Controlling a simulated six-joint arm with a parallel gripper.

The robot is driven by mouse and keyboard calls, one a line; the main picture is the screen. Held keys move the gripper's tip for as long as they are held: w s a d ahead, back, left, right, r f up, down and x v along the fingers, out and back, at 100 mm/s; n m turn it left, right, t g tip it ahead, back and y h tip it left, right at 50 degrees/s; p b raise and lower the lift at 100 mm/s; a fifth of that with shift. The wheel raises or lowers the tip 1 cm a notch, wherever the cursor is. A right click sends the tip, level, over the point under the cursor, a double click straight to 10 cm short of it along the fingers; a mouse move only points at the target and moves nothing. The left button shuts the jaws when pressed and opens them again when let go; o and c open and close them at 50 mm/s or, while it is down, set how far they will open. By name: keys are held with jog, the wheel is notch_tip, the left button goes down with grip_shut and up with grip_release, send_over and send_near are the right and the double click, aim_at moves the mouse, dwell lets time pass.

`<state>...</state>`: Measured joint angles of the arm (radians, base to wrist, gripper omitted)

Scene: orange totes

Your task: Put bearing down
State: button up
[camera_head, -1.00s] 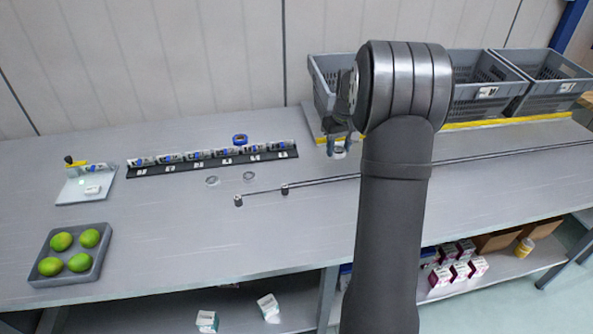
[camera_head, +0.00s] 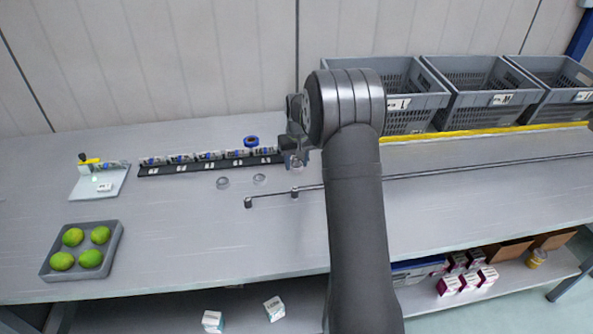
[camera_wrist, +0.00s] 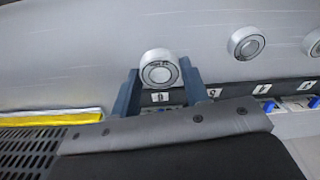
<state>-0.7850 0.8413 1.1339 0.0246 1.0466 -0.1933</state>
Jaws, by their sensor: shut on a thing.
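My gripper (camera_head: 297,158) is at the right end of the black labelled rack (camera_head: 210,166), above the grey table. It is shut on a silver ring-shaped bearing (camera_wrist: 160,68), gripped between two dark blue-grey fingers in the wrist view. In the head view the held bearing (camera_head: 297,166) is small and partly hidden. I cannot tell whether it touches the table. Two similar bearings lie on the table in front of the rack, one on the left (camera_head: 223,182) and one on the right (camera_head: 259,179). They also show right of my gripper in the wrist view, as a nearer ring (camera_wrist: 246,43) and one cut by the edge (camera_wrist: 314,43).
Grey crates (camera_head: 480,88) stand behind a yellow strip (camera_head: 480,133) at the right. A thin rod (camera_head: 430,174) runs along the table. A blue ring (camera_head: 251,141) sits behind the rack. A tray of green fruit (camera_head: 82,250) is front left. The front middle table is clear.

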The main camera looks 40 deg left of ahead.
aim_at(297, 165)
jog(key=shift+f, duration=1.85)
jog(key=shift+f, duration=0.1)
jog(key=o, duration=1)
jog(key=r, duration=0.8)
jog(key=d+r, duration=0.1)
jog(key=r, duration=0.3)
jog(key=shift+s+d, duration=0.1)
jog(key=shift+s, duration=0.3)
